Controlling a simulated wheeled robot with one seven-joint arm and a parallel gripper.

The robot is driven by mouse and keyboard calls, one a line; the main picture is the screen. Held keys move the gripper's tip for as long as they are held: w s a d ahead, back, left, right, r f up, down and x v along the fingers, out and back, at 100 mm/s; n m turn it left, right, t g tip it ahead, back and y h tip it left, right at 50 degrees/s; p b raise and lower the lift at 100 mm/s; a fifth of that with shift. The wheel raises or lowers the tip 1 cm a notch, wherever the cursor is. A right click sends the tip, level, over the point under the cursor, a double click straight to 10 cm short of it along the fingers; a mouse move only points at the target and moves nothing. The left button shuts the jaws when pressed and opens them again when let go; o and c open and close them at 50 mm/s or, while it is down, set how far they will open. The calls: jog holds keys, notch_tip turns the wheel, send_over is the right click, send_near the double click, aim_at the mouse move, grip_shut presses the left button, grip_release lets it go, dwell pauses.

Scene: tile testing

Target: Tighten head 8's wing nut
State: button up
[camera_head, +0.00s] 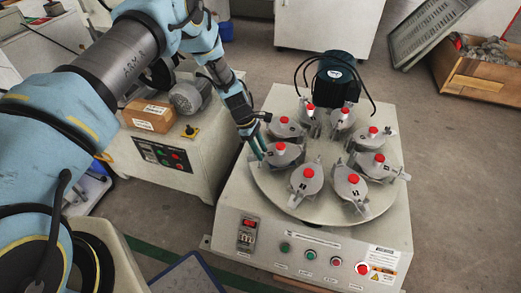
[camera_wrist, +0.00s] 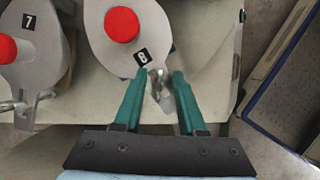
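In the wrist view a grey tile head (camera_wrist: 105,45) with a red knob (camera_wrist: 121,25) carries a small label (camera_wrist: 142,56) that looks like 8, though 6 is possible. Its silver wing nut (camera_wrist: 159,88) sits at its near edge, between the two teal fingers of my gripper (camera_wrist: 159,78). The fingers are apart, one on each side of the nut; I cannot tell whether either touches it. In the head view my gripper (camera_head: 259,152) is at the left side of the round disc (camera_head: 325,208), beside a head (camera_head: 284,157) with a red knob.
A head labelled 7 (camera_wrist: 32,35) with its own wing nut (camera_wrist: 25,104) is at the left in the wrist view. Several similar heads ring the disc. A dark motor (camera_head: 337,80) with cables stands behind. A second machine (camera_head: 165,158) is at the left.

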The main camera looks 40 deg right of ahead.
grip_shut()
dwell(0.6)
